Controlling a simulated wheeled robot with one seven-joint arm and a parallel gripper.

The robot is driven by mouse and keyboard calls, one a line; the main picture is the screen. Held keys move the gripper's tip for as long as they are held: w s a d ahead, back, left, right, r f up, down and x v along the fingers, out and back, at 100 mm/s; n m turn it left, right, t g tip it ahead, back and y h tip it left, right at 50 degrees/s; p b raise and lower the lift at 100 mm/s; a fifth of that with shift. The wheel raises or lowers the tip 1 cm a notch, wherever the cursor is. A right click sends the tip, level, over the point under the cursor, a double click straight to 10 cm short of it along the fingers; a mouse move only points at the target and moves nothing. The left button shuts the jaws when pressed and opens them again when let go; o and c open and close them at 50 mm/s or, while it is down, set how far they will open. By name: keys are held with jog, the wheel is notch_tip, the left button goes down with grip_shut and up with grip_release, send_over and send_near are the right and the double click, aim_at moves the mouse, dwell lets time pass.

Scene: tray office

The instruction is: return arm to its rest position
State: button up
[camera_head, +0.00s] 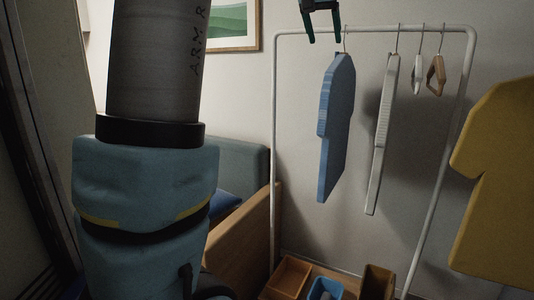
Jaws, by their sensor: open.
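My gripper (322,22) is at the top edge of the head view, its two dark fingers apart with nothing visible between them. Its upper part is cut off by the frame. It is beside the top bar of a white clothes rack (273,150), above the blue shirt's hanger hook. I cannot tell whether it touches the bar. My arm's large grey and blue links fill the left of the view and hide what is behind them.
A blue shirt (338,125), a white garment (384,140) and two small hangers (437,75) hang on the rack. A yellow shirt (500,190) is at the right edge. Bins (288,278) stand below. A sofa (245,165) and a framed picture (233,25) are behind.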

jog(key=s+a+f+n+g+y, duration=0.1)
jog(key=s+a+f+g, duration=0.1)
jog(key=a+f, duration=0.65)
jog(key=s+a+f+n+g+y, duration=0.1)
jog(key=s+a+f+y, duration=0.15)
jog(key=f, duration=1.15)
jog(key=s+a+f+n+g, duration=0.1)
jog(key=s+a+f, duration=0.4)
jog(key=s+f, duration=0.4)
jog(key=s+a+f+n+g, duration=0.1)
jog(key=s+a+f+g, duration=0.1)
jog(key=s+a+f, duration=0.3)
jog(key=s+f, duration=0.3)
jog(key=s, duration=0.2)
jog(key=shift+s+a+f, duration=0.15)
jog(key=shift+f, duration=0.2)
jog(key=shift+y, duration=0.25)
